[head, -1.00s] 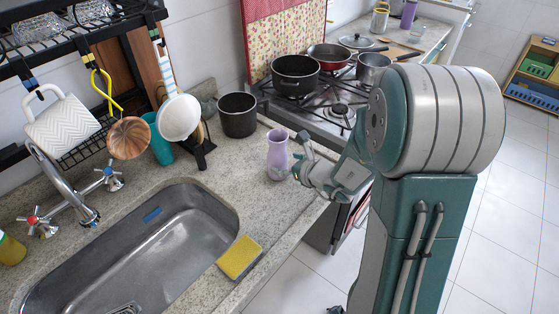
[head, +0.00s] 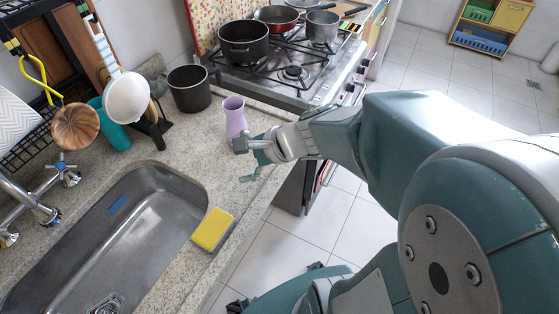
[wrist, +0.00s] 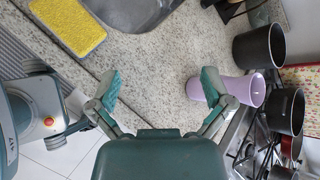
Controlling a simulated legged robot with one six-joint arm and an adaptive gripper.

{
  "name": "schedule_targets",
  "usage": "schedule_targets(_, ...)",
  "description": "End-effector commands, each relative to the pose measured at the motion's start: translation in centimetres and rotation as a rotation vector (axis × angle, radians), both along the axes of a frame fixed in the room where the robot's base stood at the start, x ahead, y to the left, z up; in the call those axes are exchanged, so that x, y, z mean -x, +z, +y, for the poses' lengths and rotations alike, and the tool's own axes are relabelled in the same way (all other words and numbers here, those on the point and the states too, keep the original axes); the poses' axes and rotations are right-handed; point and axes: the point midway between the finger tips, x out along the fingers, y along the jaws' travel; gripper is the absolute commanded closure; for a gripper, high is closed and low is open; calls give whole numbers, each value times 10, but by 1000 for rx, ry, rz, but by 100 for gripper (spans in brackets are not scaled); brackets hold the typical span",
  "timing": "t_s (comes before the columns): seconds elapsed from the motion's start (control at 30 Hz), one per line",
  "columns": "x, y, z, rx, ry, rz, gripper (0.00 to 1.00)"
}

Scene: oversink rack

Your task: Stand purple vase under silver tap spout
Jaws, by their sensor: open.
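The purple vase (head: 234,112) stands upright on the granite counter, between the sink and the stove. In the wrist view the vase (wrist: 248,91) is at the right, partly behind one finger. My gripper (head: 247,161) is open and empty, on the near side of the vase, close to its lower part. In the wrist view the open gripper (wrist: 161,84) has bare counter between its fingers; whether the finger touches the vase cannot be told. The silver tap spout (head: 44,212) curves over the sink's left end, at the left edge of the head view.
The steel sink (head: 150,225) lies left of the vase. A yellow sponge (head: 212,229) sits on its near right rim. A dark pot (head: 189,89) stands behind the vase, beside hanging utensils. The stove (head: 290,70) carries pots. Counter between vase and sink is clear.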

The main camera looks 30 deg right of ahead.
Motion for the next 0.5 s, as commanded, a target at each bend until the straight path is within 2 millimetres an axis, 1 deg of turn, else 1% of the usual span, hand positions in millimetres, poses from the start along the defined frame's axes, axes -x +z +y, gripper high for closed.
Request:
schedule_targets(0.03, 13, 6, 8, 100, 111, -50, 0)
schedule_targets(0.1, 30, 11, 12, 243, 258, -107, 0)
schedule_targets(0.2, 53, 17, 11, 451, 460, -192, 0)
schedule_targets(0.27, 64, 21, 7, 580, 576, -244, 0)
schedule_targets(0.4, 85, 36, -10, 887, 821, -358, 0)
schedule_targets(0.5, 95, 49, -24, 1090, 960, -422, 0)
